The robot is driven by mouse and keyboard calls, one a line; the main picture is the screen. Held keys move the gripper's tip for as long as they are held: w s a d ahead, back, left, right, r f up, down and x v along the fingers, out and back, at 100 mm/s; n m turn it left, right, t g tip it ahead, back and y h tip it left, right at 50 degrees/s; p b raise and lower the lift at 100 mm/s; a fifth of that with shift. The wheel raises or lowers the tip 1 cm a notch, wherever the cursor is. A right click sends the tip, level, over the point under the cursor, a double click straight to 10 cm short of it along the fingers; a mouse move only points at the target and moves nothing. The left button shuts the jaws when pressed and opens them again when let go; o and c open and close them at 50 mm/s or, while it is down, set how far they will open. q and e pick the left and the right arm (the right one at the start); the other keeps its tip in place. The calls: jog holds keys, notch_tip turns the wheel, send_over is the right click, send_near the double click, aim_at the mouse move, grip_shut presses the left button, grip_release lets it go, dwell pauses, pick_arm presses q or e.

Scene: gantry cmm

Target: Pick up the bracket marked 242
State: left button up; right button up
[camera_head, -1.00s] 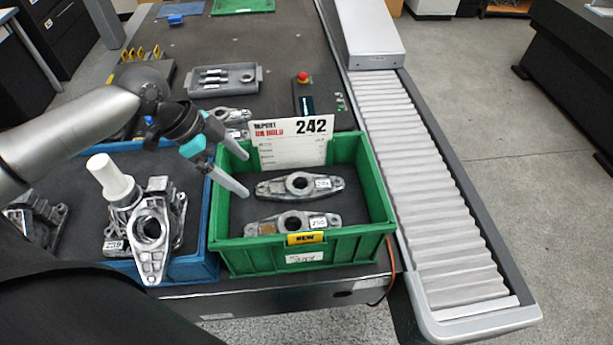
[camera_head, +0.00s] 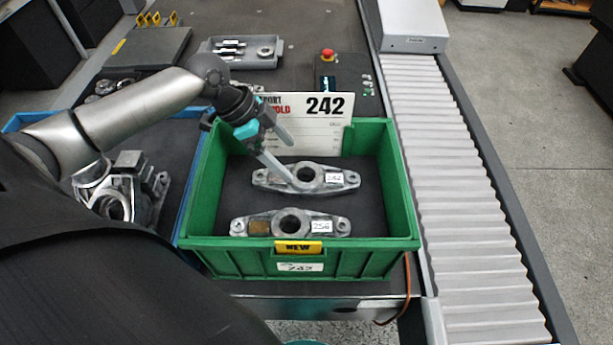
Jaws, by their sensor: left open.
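A grey metal bracket (camera_head: 318,184) lies at the back of the green bin (camera_head: 212,217); its white label appears to read 242. A second bracket (camera_head: 265,227), labelled 256, lies in front of it in the same bin. My left gripper (camera_head: 290,163) reaches into the bin from the upper left, open and empty. One fingertip is over the left side of the back bracket's central ring; I cannot tell whether it touches. My right gripper is not in view.
A card (camera_head: 318,122) printed 242 stands at the bin's back. A blue bin (camera_head: 24,121) with grey castings (camera_head: 128,190) is at left, partly behind my arm. A roller conveyor (camera_head: 455,190) runs along the right. A grey tray (camera_head: 268,61) and control box (camera_head: 327,75) stand behind.

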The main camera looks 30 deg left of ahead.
aim_at(306, 174)
pick_arm(q)
jog(key=x, duration=0.3)
jog(key=shift+w+d+f+b, duration=0.15)
jog(key=shift+d+f+b, duration=0.05)
jog(key=shift+f+b, duration=0.1)
jog(key=b+x, duration=0.1)
jog(key=x, duration=0.4)
jog(key=shift+c, duration=0.2)
jog(key=shift+w+r, duration=0.1)
jog(key=shift+r, duration=0.05)
grip_shut()
